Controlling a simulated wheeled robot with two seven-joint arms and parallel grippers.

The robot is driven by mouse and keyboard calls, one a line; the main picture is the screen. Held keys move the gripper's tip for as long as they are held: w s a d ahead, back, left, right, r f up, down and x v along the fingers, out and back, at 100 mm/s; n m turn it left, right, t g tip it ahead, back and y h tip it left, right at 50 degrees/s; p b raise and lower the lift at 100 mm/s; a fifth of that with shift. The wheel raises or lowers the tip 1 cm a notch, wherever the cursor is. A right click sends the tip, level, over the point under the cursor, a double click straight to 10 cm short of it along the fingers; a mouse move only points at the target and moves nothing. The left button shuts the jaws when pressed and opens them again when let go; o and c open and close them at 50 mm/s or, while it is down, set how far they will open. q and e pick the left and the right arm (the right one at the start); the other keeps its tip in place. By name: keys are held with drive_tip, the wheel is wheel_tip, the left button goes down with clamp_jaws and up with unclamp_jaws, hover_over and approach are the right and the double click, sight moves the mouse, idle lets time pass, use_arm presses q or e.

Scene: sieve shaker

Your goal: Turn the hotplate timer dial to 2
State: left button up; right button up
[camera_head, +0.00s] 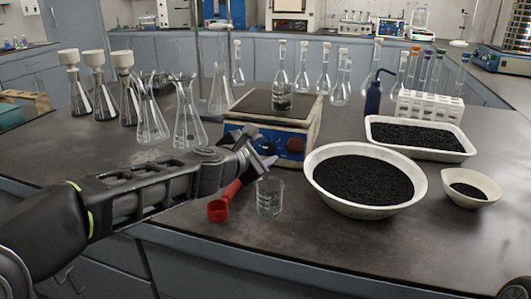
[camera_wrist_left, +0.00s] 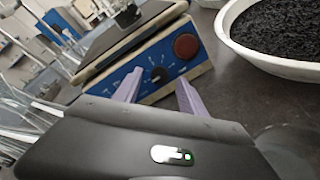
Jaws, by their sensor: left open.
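The hotplate (camera_head: 312,128) has a blue front panel and a dark top plate. A flask (camera_head: 282,88) stands on the plate. In the left wrist view, the hotplate (camera_wrist_left: 203,66) shows a small black dial (camera_wrist_left: 158,75) with pale marks around it and a larger red knob (camera_wrist_left: 186,46) to its right. The marks are too small to read. My left gripper (camera_head: 261,149) is open in front of the panel. In the left wrist view, its purple fingers (camera_wrist_left: 158,84) stand either side of the dial, apparently short of it. In the head view, the gripper hides the dial.
A glass beaker (camera_head: 270,196) and a red scoop (camera_head: 217,210) sit below my left gripper. A white bowl of black grains (camera_head: 320,188) is to the right. Conical flasks (camera_head: 189,125) stand left of the hotplate. A blue bottle (camera_head: 373,98) and tube rack (camera_head: 428,108) stand behind the bowl.

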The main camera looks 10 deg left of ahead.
use_arm(q)
drive_tip(key=shift+x, duration=0.9)
drive_tip(key=shift+c, duration=0.6)
clamp_jaws()
